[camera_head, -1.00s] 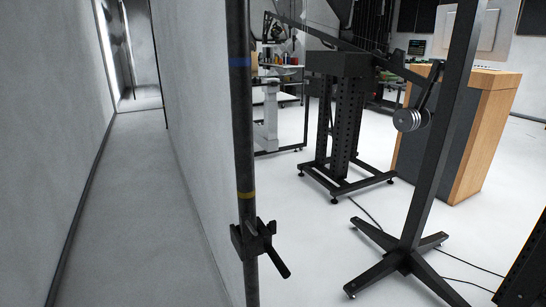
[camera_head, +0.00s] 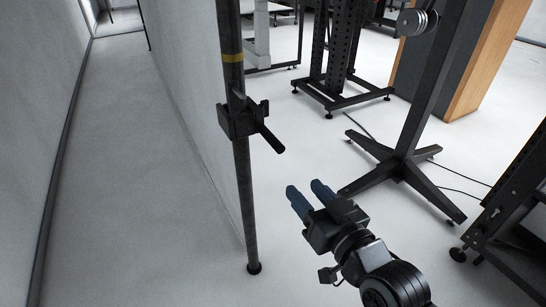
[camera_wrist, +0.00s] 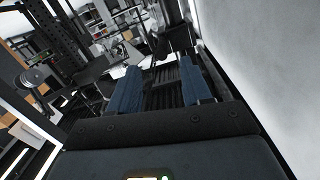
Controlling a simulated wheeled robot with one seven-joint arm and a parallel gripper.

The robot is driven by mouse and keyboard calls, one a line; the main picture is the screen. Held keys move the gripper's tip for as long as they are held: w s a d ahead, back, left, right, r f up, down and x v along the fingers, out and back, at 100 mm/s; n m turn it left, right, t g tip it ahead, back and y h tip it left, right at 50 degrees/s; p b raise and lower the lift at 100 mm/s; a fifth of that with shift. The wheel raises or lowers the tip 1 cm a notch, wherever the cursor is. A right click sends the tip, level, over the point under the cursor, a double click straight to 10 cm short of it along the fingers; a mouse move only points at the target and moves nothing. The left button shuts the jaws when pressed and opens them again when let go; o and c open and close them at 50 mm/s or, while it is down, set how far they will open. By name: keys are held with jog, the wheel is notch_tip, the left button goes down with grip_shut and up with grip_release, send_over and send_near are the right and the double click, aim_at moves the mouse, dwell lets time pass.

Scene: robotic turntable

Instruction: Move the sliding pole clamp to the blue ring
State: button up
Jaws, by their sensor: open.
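The dark pole (camera_head: 243,190) stands upright beside the grey wall in the head view. The blue ring is out of view now. My gripper (camera_head: 306,193) has blue fingers, is open and empty, and is to the right of the pole and lower in the picture than the clamp.
The grey wall (camera_head: 190,80) runs close along the pole's left. A wooden-edged cabinet (camera_head: 475,70) stands behind. White floor lies clear between pole and stand.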

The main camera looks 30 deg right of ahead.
jog(key=b, duration=0.2)
send_near(273, 142)
jog(key=w+f, duration=0.2)
jog(key=w, duration=0.2)
jog(key=shift+t, duration=0.3)
jog(key=shift+w+d+r+b, duration=0.1)
jog(key=shift+w+d+b, duration=0.1)
jog(key=shift+w, duration=1)
jog(key=shift+w+d+r+b, duration=0.1)
jog(key=shift+w+b, duration=0.1)
jog(key=shift+w, duration=1.05)
jog(key=shift+w+d+b, duration=0.15)
jog(key=shift+w+b, duration=0.05)
jog(key=shift+w, duration=1)
jog(key=shift+c, duration=0.3)
grip_shut()
